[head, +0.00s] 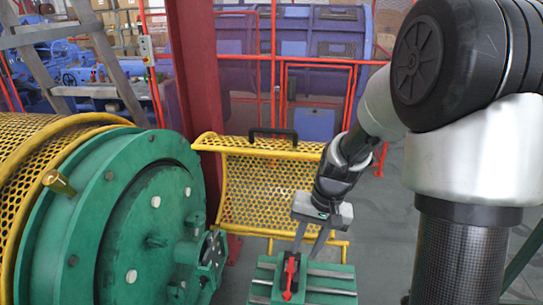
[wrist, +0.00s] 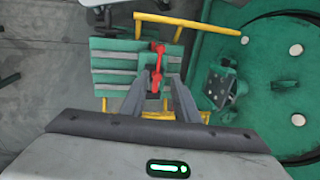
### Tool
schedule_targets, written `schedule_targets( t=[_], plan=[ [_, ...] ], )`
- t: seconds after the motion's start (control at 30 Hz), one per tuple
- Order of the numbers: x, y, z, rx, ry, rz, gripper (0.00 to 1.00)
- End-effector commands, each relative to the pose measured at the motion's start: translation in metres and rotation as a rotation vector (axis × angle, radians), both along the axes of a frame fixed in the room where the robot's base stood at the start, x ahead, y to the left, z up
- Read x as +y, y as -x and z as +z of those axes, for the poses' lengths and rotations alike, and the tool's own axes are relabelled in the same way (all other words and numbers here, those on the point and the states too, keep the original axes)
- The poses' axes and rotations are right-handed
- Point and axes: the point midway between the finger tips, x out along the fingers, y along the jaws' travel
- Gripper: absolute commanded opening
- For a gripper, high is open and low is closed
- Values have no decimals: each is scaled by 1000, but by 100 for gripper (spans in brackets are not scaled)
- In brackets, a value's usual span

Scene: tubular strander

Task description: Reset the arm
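My arm reaches down from the right in the head view. My gripper (head: 304,254) points down over a green slotted block, with its two fingers apart. In the wrist view my gripper (wrist: 158,76) also shows a gap between its fingertips. A red handle-like part (head: 290,275) stands on the block, just below and left of the fingertips in the head view. In the wrist view the red part (wrist: 157,48) appears in line with the gap between the fingers. I cannot tell whether a finger touches it.
The green slotted block (head: 331,283) stands on the floor beside the large green strander drum (head: 130,225) at left. A yellow perforated guard (head: 265,185) stands behind the block. Red railings (head: 273,75) and a dark red column (head: 193,70) are farther back. Grey floor (head: 385,235) is clear right of the block.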

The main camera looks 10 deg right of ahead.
Motion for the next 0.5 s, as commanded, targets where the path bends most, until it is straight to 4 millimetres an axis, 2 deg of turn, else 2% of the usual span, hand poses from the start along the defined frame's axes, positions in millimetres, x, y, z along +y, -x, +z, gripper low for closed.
schedule_targets(
  t=[0.13, 0.23, 0.3, 0.5],
  plan=[
    [1, 7, 37, -43, 29, 27, 28],
    [2, 20, 82, -95, 65, 59, 28],
    [2, 33, 114, -139, 94, 84, 28],
    [4, 78, 192, -259, 167, 145, 28]
  ],
)
